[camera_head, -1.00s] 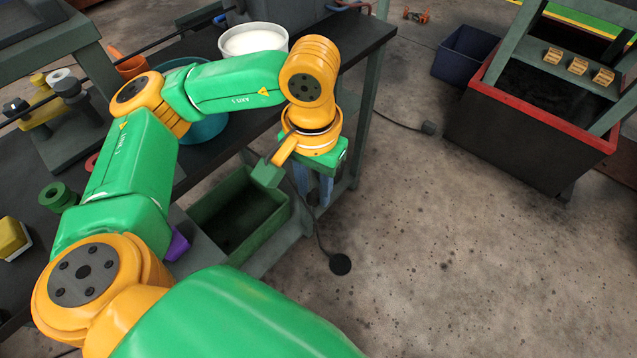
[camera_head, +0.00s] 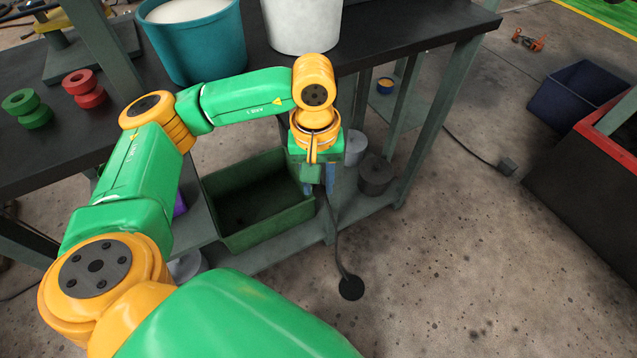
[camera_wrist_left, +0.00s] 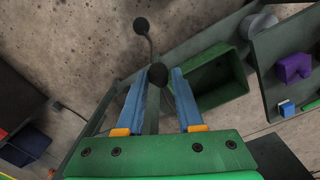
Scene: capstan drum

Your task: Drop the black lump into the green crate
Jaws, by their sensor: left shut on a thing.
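My left gripper (camera_head: 318,190) points down just right of the green crate (camera_head: 265,238) in the head view. In the left wrist view its blue fingers (camera_wrist_left: 166,82) are shut on the black lump (camera_wrist_left: 158,76), a dark round piece held at the fingertips. In the head view I cannot make out the lump clearly at the fingers. The green crate is open-topped, dark inside, and stands on the bench's lower shelf. It also shows in the wrist view (camera_wrist_left: 224,97), right of the fingertips and apart from the lump. My right gripper is not in view.
The dark bench top (camera_head: 400,45) overhangs behind the crate, with a teal bucket (camera_head: 195,45) and a white tub (camera_head: 302,25) on it. A bench leg (camera_head: 432,110) and a dark grey can (camera_head: 375,175) stand to the right. A black disc (camera_head: 351,288) with a cord lies on the floor.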

